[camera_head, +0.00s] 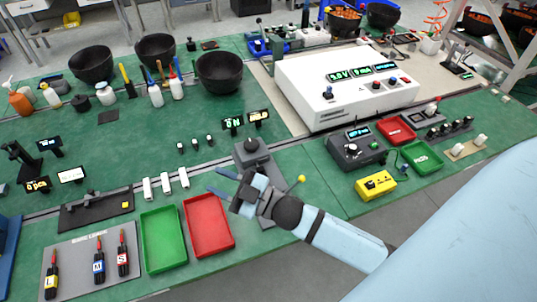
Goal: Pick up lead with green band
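I cannot make out a lead with a green band for certain. A thin dark cable (397,158) lies between the grey meter box and the small green tray at the right, but no band can be told on it. My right gripper (214,180) is over the green bench, just above the far end of the red tray, pointing left. Its two dark fingers are spread apart with nothing seen between them. My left gripper is not in view.
A red tray (209,228) and a green tray (163,240) lie below the gripper. A grey stand (252,152) is close behind it. A white power supply (345,85), grey meter box (356,147) and yellow box (375,185) stand to the right. Screwdrivers (98,262) lie front left.

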